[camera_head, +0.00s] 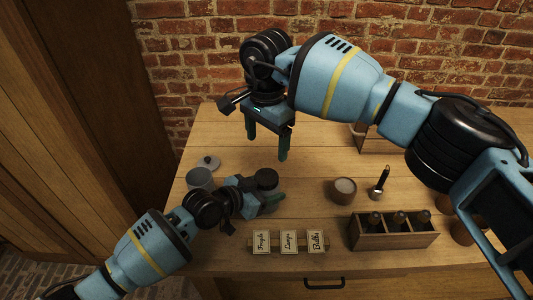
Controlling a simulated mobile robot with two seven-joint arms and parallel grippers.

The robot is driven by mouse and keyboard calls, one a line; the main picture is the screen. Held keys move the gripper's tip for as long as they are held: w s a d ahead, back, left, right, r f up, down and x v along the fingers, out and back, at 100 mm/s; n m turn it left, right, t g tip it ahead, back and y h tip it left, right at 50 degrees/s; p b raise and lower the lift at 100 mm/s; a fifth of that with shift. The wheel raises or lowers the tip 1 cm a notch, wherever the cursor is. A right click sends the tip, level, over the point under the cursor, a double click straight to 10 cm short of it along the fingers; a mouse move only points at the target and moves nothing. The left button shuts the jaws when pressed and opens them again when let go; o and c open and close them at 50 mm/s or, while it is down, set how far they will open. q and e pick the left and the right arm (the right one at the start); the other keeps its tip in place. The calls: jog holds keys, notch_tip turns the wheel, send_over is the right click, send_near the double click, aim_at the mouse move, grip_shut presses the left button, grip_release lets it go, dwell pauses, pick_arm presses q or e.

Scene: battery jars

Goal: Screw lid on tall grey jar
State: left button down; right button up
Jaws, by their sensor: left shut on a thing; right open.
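My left gripper (270,201) is low over the table and shut on a dark grey, round-topped thing (265,178), which looks like the tall grey jar. The fingers and wrist hide much of its body, and I cannot tell whether a lid sits on it. My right gripper (267,143) is open and empty, pointing down above and behind the held jar, apart from it. A shorter, wider grey jar (199,179) stands to the left of my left wrist. A light grey round lid (208,162) with a dark knob lies just behind that jar.
A brown jar with a pale top (344,190) and a small flashlight (380,184) stand at right. A wooden box (394,238) holds several dark bulbs or bottles. Label cards (288,242) stand at the front edge. Another wooden box (375,140) is at the back, partly behind my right arm.

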jog(key=shift+r, duration=0.7)
pick_arm(q)
jog(key=shift+c, duration=1.3)
grip_release()
jog(key=shift+a, duration=0.1)
jog(key=v, duration=0.7)
jog(key=shift+s+a+r, duration=0.2)
pick_arm(e)
jog(key=shift+r, duration=0.8)
